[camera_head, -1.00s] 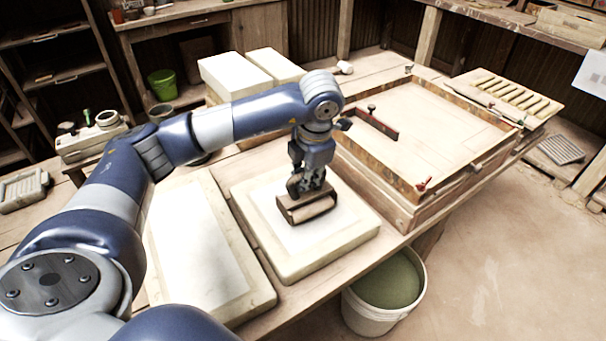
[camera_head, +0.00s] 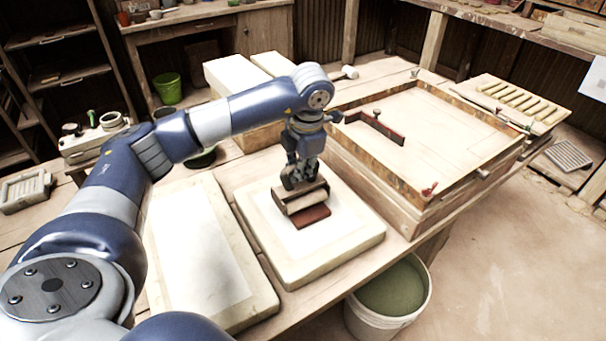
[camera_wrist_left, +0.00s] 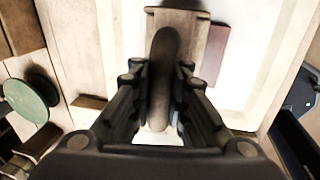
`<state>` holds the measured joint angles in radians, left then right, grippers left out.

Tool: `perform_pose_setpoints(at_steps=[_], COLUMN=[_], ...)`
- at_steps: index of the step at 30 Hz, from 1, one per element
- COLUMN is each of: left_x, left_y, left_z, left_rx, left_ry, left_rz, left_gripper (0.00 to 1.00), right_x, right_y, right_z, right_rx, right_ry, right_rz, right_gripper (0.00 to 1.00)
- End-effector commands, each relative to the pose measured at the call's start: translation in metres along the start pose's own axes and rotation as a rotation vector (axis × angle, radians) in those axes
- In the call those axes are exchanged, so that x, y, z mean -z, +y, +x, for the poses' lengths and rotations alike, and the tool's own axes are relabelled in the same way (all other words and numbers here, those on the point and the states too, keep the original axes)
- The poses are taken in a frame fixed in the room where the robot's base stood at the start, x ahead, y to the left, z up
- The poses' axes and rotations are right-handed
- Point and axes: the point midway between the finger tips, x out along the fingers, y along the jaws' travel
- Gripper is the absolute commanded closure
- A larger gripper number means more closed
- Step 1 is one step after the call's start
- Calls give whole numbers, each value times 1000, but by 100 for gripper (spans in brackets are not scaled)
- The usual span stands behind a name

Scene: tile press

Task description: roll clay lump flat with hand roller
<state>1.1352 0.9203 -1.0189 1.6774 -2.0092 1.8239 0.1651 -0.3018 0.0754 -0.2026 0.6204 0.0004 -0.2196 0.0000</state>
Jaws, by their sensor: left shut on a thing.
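My left gripper (camera_head: 303,180) points down over the white-topped slab (camera_head: 350,245) and is shut on the handle of the hand roller (camera_head: 299,200). In the left wrist view the gripper (camera_wrist_left: 160,100) has its fingers on both sides of the dark, rounded handle (camera_wrist_left: 161,65). The roller's wooden body (camera_wrist_left: 190,20) shows beyond the fingertips. The reddish-brown clay (camera_head: 311,217) lies on the slab against the roller's near side; its edge also shows in the left wrist view (camera_wrist_left: 216,55). Whether the roller covers part of the clay is hidden. My right gripper is not in view.
A second pale slab (camera_head: 200,250) lies to the left. A wooden tray frame (camera_head: 440,195) with a red-edged bar (camera_head: 382,129) stands on the right. Pale blocks (camera_head: 235,75) stand behind my arm. A bucket of greenish liquid (camera_head: 390,295) is below the table's near edge.

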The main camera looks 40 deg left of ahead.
Motion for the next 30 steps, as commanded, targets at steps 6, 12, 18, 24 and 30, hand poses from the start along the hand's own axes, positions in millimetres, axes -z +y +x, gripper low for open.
perform_pose_setpoints(at_steps=[6,12,18,24,30], left_x=[-1,-1,-1,-1,-1], left_y=[2,3,8,12,15], left_z=[-2,-10,-34,-58,-73], left_rx=[-1,-2,-2,-1,-1], left_ry=[-4,-5,-5,-7,-5], left_rz=[0,-1,0,0,0], left_gripper=[100,100,100,100,100], right_x=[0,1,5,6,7], right_y=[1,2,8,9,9], right_z=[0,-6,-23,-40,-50], right_rx=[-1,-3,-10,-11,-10], right_ry=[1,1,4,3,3], right_rz=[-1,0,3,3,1], right_gripper=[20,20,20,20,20])
